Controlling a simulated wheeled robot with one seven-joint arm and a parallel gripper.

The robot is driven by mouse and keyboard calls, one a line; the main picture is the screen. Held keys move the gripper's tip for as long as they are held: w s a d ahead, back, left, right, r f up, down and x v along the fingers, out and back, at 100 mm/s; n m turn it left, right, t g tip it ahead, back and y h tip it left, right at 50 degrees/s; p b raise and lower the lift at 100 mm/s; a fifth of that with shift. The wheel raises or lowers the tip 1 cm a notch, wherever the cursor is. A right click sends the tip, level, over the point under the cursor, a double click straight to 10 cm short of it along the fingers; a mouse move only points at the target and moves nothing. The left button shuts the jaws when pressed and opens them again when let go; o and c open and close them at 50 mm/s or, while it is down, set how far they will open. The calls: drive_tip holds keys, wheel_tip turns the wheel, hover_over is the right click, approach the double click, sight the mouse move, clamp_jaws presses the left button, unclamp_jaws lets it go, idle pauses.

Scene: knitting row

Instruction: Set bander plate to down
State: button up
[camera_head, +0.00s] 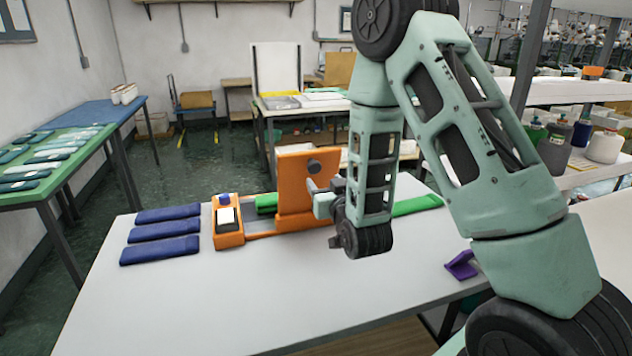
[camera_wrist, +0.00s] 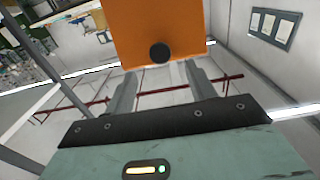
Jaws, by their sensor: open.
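The bander plate (camera_head: 294,190) is an orange upright panel with a dark round knob (camera_head: 314,166) on its face. It stands raised on the orange bander base (camera_head: 262,234) on the table. In the wrist view the plate (camera_wrist: 160,22) fills the top middle, with the black knob (camera_wrist: 160,53) near its lower edge. My gripper (camera_head: 316,190) is at the right side of the plate, close to the knob and slightly below it in the picture. In the wrist view my gripper (camera_wrist: 160,74) is open, its two fingers apart, with the knob just beyond the tips. Contact cannot be told.
Several folded blue items (camera_head: 160,232) lie left of the bander. A block with a white top (camera_head: 227,218) sits at its left end. A green roll (camera_head: 416,205) shows behind it. A purple piece (camera_head: 461,266) lies at right. The front of the white table (camera_head: 215,300) is clear.

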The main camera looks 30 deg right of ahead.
sight(315, 168)
drive_tip(key=p+x, duration=0.2)
drive_tip(key=x, duration=0.6)
clamp_jaws()
drive_tip(key=shift+w+r+p, duration=0.1)
drive_tip(key=shift+r+p, duration=0.05)
drive_tip(key=shift+p, duration=0.15)
